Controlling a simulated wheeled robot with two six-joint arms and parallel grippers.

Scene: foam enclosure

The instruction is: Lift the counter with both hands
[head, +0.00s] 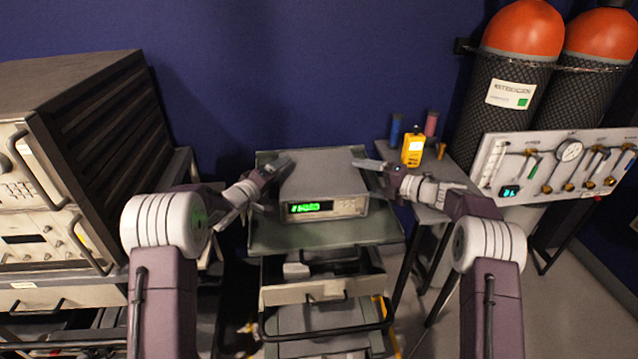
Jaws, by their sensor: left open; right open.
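The counter (322,180) is a grey box with a green lit display on its front. It sits on the top shelf of a grey cart (270,238), in the middle of the head view. My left gripper (277,167) is open at the counter's left side, its finger near the upper left edge. My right gripper (368,165) is open at the counter's right side, its finger close to the upper right edge. I cannot tell whether either finger touches the counter. The counter's rear and underside are hidden.
A large instrument rack (80,130) stands at the left. A small side table (455,172) at the right bears a yellow meter (413,147) and small spools. A gauge panel (560,165) and orange-topped cylinders (522,30) stand further right. Lower cart shelves hold other gear.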

